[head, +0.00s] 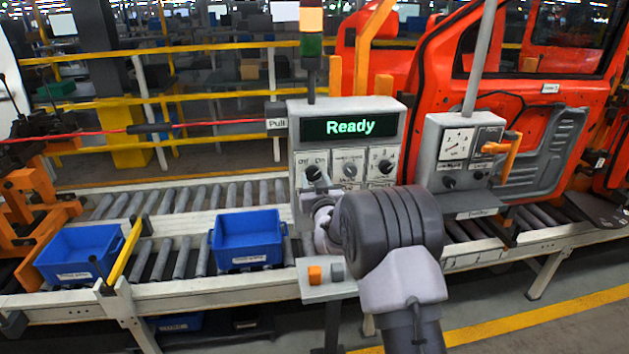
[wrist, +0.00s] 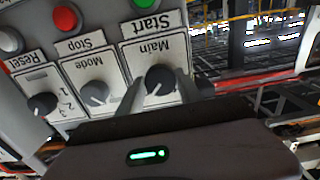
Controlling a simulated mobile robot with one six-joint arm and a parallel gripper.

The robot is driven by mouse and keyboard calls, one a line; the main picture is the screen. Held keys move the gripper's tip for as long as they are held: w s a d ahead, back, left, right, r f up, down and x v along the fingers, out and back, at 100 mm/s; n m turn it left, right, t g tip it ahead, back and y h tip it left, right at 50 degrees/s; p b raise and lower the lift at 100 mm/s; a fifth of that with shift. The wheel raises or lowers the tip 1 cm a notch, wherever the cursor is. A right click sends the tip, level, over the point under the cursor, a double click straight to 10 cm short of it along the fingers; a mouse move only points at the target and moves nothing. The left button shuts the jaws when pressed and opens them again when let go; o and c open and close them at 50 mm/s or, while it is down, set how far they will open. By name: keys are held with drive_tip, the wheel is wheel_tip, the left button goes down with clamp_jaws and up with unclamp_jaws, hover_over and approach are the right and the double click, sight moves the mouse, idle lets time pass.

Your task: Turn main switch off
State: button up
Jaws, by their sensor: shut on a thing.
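The control box (head: 346,106) shows "Ready" in green letters on its display. Its main switch (head: 313,173) is a dark rotary knob at the left of the lower row, with "Off" and "On" marked above it. In the wrist view, which is upside down, the knob (wrist: 159,79) sits on the plate labelled "Main". My gripper (wrist: 160,88) is shut on this knob, with one finger on each side. In the head view my own arm hides most of the gripper. The knob's exact pointing direction is hard to tell.
The Mode knob (wrist: 95,93), green Start button (wrist: 143,4) and red Stop button (wrist: 65,18) are close by. A second box with a gauge (head: 456,144) stands to the right. Blue bins (head: 248,240) sit on the roller conveyor. A red pull cord (head: 210,123) runs left.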

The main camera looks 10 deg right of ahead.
drive_tip(key=shift+f+b, duration=0.1)
drive_tip(key=shift+b, duration=0.25)
drive_tip(key=n+b, duration=0.3)
drive_tip(key=b, duration=0.2)
drive_tip(key=shift+f, duration=0.2)
drive_tip(key=n+b, duration=0.5)
drive_tip(key=b, duration=0.1)
drive_tip(key=shift+d+r+n+b, duration=0.1)
drive_tip(key=shift+r+n+b, duration=0.05)
drive_tip(key=shift+n+b, duration=0.2)
drive_tip(key=n+b, duration=0.4)
drive_tip(key=n, duration=0.1)
drive_tip(key=shift+r, duration=0.15)
drive_tip(key=shift+r+n+b, duration=0.15)
drive_tip(key=shift+n+b, duration=0.9)
drive_tip(key=shift+n, duration=0.9)
drive_tip(key=o, duration=1.4)
drive_tip(key=shift+c, duration=0.2)
